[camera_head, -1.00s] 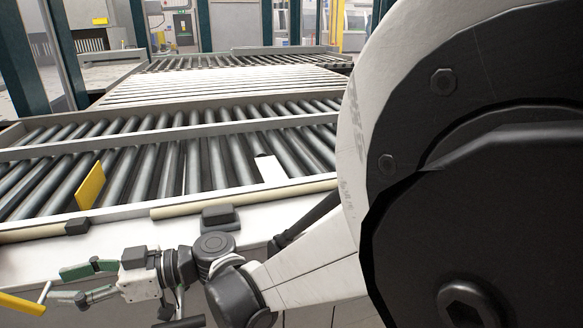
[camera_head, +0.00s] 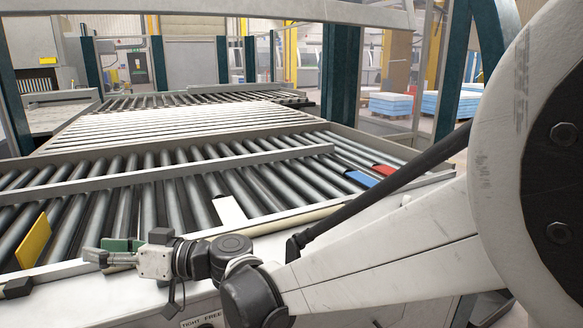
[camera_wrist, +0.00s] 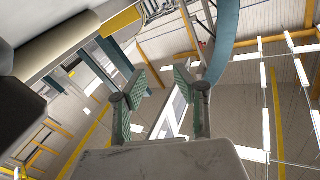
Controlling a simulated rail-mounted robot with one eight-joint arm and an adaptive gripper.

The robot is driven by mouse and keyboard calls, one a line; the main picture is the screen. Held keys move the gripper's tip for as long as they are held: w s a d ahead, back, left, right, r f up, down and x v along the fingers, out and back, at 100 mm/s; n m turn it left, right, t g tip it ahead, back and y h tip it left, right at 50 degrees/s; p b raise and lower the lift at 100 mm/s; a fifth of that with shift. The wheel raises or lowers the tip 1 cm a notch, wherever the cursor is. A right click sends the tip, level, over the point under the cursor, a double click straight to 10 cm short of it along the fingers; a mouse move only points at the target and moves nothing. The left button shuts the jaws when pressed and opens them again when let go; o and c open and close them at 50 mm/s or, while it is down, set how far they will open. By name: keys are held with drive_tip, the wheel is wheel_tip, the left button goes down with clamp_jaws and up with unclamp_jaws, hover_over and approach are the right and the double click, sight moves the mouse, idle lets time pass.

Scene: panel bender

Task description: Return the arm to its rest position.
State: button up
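My gripper (camera_head: 108,251) is at the lower left of the head view, in front of the roller table's near edge, pointing left. In the wrist view my gripper (camera_wrist: 158,82) has two green-padded fingers apart, with an empty gap between them. My pale arm reaches from the right side of the head view down to the dark wrist joints. The wrist view looks past the fingers toward ceiling beams and hanging lights.
The roller table (camera_head: 180,168) fills the middle. A yellow panel (camera_head: 34,241), a white panel (camera_head: 229,209), a blue panel (camera_head: 361,178) and a red panel (camera_head: 384,169) are at its rollers. Teal posts (camera_head: 340,75) and sheet stacks (camera_head: 391,105) stand behind.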

drive_tip(key=w+d+f+m+t+h+p, duration=0.1)
drive_tip(key=w+d+m+t+h, duration=0.2)
drive_tip(key=d, duration=1.2)
drive_tip(key=w+d+f+m+t+h+p, duration=0.1)
drive_tip(key=d+m+t+h, duration=0.4)
drive_tip(key=d, duration=1)
drive_tip(key=s+d+f+m+h+p, duration=0.1)
drive_tip(key=s+d+h, duration=0.4)
drive_tip(key=d, duration=0.9)
drive_tip(key=s+d+f+m+h+p, duration=0.1)
drive_tip(key=s+d+f+m+h, duration=0.2)
drive_tip(key=d, duration=1.1)
drive_tip(key=s+m+h, duration=0.2)
drive_tip(key=m, duration=0.1)
drive_tip(key=shift+d+f+h, duration=0.15)
drive_tip(key=shift+d+h, duration=0.1)
drive_tip(key=shift+h, duration=0.05)
